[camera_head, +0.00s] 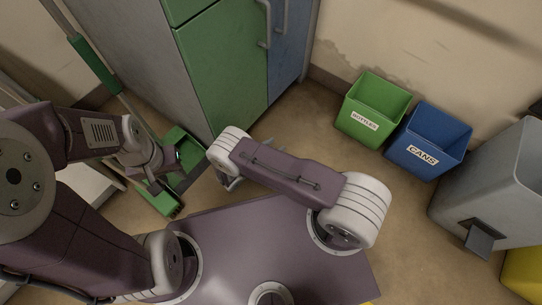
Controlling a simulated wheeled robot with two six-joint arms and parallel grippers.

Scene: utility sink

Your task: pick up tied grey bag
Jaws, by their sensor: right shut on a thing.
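My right arm reaches left across the middle, and its wrist hides most of what lies beneath. My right gripper (231,181) shows only in part below the wrist, low over the floor by the cabinet's foot. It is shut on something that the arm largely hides. Small greyish parts show around the wrist, but I cannot clearly tell bag from gripper there. No whole tied grey bag is visible. My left gripper (157,184) hangs at the left over the green dustpan; its finger opening is not clear.
A green and blue cabinet (220,60) stands behind. A green dustpan (183,150) and a broom (95,62) are at the left. A green bottles bin (364,122), a blue cans bin (423,155) and a grey bin (470,200) stand at the right. Floor before the bins is clear.

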